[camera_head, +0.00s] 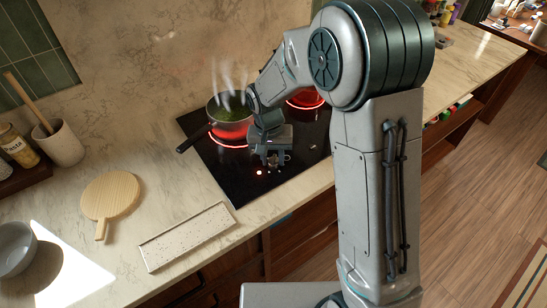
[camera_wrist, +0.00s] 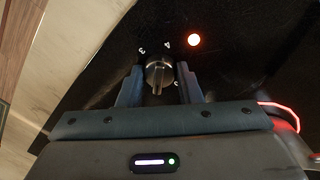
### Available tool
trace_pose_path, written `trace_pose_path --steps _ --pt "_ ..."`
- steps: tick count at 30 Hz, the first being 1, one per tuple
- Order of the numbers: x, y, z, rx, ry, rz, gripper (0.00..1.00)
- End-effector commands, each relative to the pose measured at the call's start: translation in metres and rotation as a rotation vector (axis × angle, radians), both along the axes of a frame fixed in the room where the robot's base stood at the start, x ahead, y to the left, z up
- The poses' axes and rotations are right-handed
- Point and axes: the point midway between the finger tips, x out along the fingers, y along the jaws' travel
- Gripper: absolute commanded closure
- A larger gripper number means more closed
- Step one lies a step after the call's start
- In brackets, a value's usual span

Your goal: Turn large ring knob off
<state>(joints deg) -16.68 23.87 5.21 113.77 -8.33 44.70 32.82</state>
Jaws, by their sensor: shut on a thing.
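A round knob (camera_wrist: 159,72) with a raised grip bar sits on the black cooktop between my gripper's fingers in the wrist view. My gripper (camera_wrist: 158,88) is shut on this knob, with one finger on each side. Printed numbers ring the knob, partly hidden by the fingers. A red indicator light (camera_wrist: 194,40) glows beside it; it also shows in the head view (camera_head: 259,173). My gripper (camera_head: 272,162) reaches down to the front of the cooktop (camera_head: 243,191) in the head view. Two cooking rings glow red: one under the pot, the other (camera_head: 306,99) partly hidden behind my arm.
A steaming pot (camera_head: 228,129) with green contents stands on the left ring, its handle pointing left. A round wooden board (camera_head: 111,194), a speckled tray (camera_head: 187,236), a grey bowl (camera_head: 14,248) and a utensil crock (camera_head: 59,146) stand on the left counter.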

Motion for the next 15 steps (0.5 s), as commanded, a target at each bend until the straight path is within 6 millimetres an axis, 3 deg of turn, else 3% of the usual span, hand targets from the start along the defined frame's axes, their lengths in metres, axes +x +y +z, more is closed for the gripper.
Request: trace_pose_path --steps 15 --pt "-0.0002 -0.0014 -0.0004 0.0 -0.003 0.475 0.91"
